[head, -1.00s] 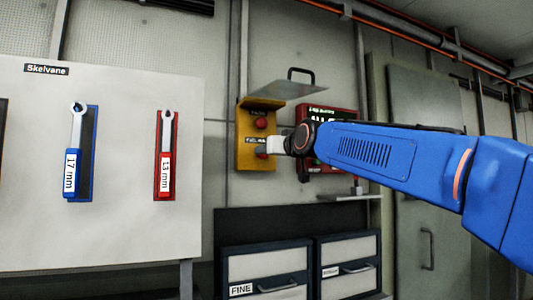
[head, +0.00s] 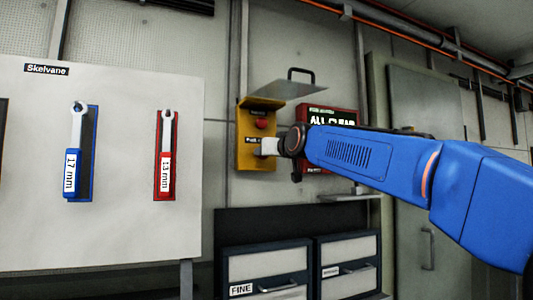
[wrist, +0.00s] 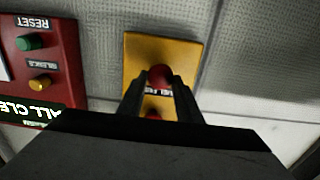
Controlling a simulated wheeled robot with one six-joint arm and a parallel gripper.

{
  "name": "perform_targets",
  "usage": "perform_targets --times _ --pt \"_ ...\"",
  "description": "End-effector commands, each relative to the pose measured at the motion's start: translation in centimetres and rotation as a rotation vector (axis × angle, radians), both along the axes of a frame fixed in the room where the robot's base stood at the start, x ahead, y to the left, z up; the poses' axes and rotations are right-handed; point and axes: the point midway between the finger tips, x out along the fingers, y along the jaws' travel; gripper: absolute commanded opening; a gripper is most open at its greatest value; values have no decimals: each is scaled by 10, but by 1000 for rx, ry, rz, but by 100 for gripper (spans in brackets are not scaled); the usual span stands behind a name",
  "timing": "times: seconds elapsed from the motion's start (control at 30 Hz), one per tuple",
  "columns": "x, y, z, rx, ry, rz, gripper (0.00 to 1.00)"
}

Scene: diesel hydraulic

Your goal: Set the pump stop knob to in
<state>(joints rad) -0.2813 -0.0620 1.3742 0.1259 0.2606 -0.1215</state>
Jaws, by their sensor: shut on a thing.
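A yellow panel (head: 242,157) is on the back wall under a raised clear cover (head: 288,89). Its upper red button (head: 262,124) shows in the head view. My gripper (head: 264,147) is at the panel's lower part and hides the pump stop knob there. In the wrist view, which is upside down to the panel, my gripper (wrist: 158,82) is shut on the red pump stop knob (wrist: 159,73). A partly hidden label lies between the knob and the other red button (wrist: 152,113). I cannot tell how far in the knob sits.
A red alarm box (wrist: 38,72) with a green and an amber button is close beside the panel. A white board (head: 125,230) with a blue and a red wrench holder is at the left. Drawers (head: 265,262) are below.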

Motion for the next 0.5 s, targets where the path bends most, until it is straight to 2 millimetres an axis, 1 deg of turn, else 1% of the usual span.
perform_targets --times 0.13,0.3,0.5 --pt "4 1 0 0 0 0 0" --pt "17 5 0 0 0 0 0" --pt "18 6 0 0 -1 0 0"
